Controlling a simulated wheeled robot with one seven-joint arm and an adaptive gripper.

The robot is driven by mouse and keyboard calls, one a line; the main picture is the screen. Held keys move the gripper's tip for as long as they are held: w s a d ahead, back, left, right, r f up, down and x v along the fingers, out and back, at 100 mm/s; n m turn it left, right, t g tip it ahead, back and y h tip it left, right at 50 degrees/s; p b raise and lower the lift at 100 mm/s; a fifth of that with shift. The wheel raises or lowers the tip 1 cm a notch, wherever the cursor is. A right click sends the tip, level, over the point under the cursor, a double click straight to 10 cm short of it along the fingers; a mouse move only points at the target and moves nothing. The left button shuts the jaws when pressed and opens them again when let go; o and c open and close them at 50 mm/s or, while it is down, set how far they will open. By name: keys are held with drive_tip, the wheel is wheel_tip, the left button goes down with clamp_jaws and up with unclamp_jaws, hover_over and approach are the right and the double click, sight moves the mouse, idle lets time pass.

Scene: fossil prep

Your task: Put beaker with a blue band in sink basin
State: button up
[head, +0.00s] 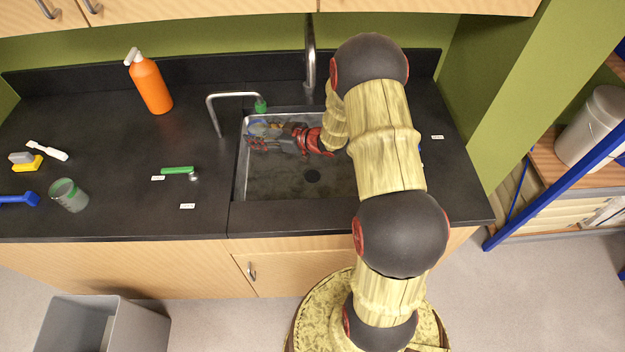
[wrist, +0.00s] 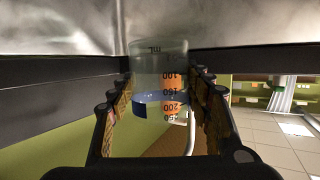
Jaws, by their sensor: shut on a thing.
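The beaker with a blue band (wrist: 160,80) is clear with dark volume marks and sits between my gripper's fingers in the wrist view. In the head view it shows small and bluish (head: 258,128), partly hidden by the fingers. My gripper (head: 270,138) is shut on it, over the left part of the sink basin (head: 300,186). The fingers flank the beaker on both sides in the wrist view (wrist: 162,92). The basin is grey metal with a dark drain. I cannot tell whether the beaker touches the basin floor.
A green-banded beaker (head: 68,195) stands on the left counter, with a green-handled tool (head: 178,170), brushes and small labels. An orange bottle (head: 150,84) is at the back. A bent metal tube (head: 214,112) rises beside the basin; the faucet (head: 310,60) stands behind it.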

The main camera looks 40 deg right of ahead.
drive_tip(key=shift+s+d+f+n+g+y+b, duration=0.2)
drive_tip(key=shift+s+d+f+n+y, duration=0.1)
drive_tip(key=shift+d+f, duration=0.25)
drive_tip(key=shift+s+d+f+n+g+y+b, duration=0.1)
drive_tip(key=shift+s+d+f+n+y+b, duration=0.2)
drive_tip(key=shift+f, duration=0.35)
drive_tip(key=b, duration=0.3)
hover_over(271, 164)
wheel_tip(271, 164, down, 10)
drive_tip(key=shift+s+r, duration=0.1)
drive_tip(key=shift+s, duration=0.05)
drive_tip(key=shift+f, duration=0.2)
drive_tip(key=o, duration=1)
drive_tip(key=shift+o, duration=0.8)
